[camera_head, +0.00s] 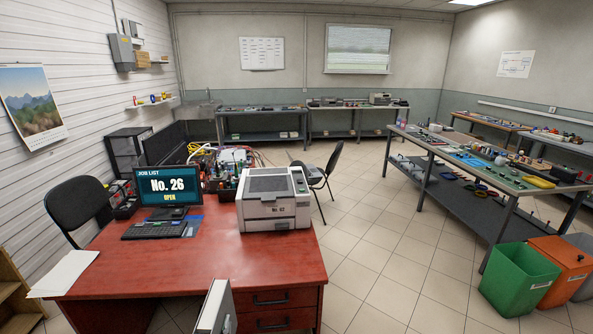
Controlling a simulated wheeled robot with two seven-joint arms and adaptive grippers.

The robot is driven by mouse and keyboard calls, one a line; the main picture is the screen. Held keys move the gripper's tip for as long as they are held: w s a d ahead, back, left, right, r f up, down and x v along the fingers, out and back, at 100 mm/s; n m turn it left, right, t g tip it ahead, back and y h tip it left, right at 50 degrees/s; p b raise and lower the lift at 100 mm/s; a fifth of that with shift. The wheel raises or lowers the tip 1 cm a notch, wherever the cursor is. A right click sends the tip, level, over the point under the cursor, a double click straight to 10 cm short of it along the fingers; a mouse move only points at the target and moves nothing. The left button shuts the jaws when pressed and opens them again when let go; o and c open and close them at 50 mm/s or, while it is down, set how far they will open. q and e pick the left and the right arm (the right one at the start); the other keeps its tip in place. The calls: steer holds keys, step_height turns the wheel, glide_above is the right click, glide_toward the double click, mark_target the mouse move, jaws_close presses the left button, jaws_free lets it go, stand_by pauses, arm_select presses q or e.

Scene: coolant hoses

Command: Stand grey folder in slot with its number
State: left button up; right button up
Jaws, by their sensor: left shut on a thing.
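A grey folder (212,306) stands upright at the bottom edge, in front of the red desk; its lower part is cut off by the frame. My left gripper (228,323) is shut on the folder and shows only as a small dark part at its right side. My right gripper is not in view. A monitor (170,191) on the desk reads "JOB LIST No. 26 OPEN". No numbered slot can be made out, and no number is readable on the folder.
The red desk (185,262) holds a keyboard (153,230), a printer (273,200) and a paper sheet (65,273). A black chair (78,205) is behind it. Workbenches line the back and right. Green (520,280) and orange (563,268) bins stand right.

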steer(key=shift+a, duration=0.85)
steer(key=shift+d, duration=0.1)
